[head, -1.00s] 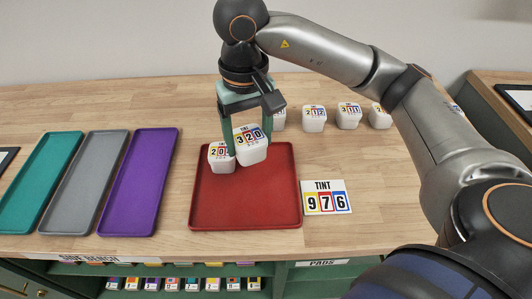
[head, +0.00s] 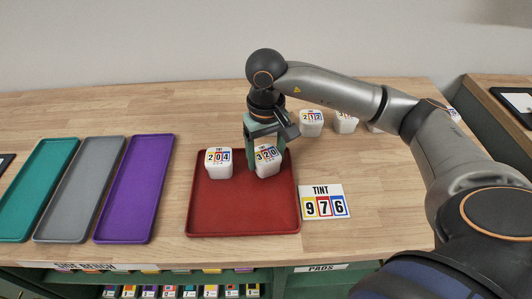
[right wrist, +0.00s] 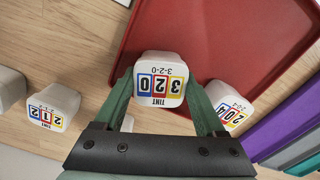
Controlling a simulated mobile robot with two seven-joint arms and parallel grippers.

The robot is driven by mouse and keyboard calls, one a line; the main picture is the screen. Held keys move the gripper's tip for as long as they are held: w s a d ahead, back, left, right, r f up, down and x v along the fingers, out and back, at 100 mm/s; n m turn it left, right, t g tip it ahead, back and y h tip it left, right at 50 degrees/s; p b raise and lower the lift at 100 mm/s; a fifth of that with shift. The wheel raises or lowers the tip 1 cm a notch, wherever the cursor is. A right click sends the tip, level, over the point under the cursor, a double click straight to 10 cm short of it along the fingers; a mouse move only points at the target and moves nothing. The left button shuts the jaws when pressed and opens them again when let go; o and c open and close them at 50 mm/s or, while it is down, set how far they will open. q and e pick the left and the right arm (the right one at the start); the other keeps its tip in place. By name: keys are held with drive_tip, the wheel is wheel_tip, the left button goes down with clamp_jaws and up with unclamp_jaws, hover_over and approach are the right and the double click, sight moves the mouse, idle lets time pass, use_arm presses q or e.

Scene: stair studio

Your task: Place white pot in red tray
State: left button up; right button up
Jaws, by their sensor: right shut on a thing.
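The red tray (head: 245,215) lies on the wooden bench in the middle of the head view. A white pot marked 320 (head: 267,161) is between the fingers of my right gripper (head: 264,150), which is shut on it, over the tray's back right part. In the right wrist view the held pot (right wrist: 159,78) fills the space between the green fingers. The held pot looks slightly tilted; I cannot tell if its base touches the tray. Another white pot marked 204 (head: 218,163) stands in the tray's back left part. My left gripper is not in view.
More white pots, such as the 212 pot (head: 311,123), stand along the back of the bench. A TINT 976 card (head: 324,202) lies right of the tray. Purple (head: 135,190), grey (head: 82,190) and teal trays (head: 36,190) lie empty at the left.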

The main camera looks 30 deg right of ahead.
sight(266, 154)
drive_tip(key=shift+f, duration=0.2)
drive_tip(key=o, duration=1.4)
drive_tip(key=shift+r, duration=0.1)
wheel_tip(266, 154, up, 12)
drive_tip(key=p, duration=0.1)
drive_tip(key=shift+r, duration=0.15)
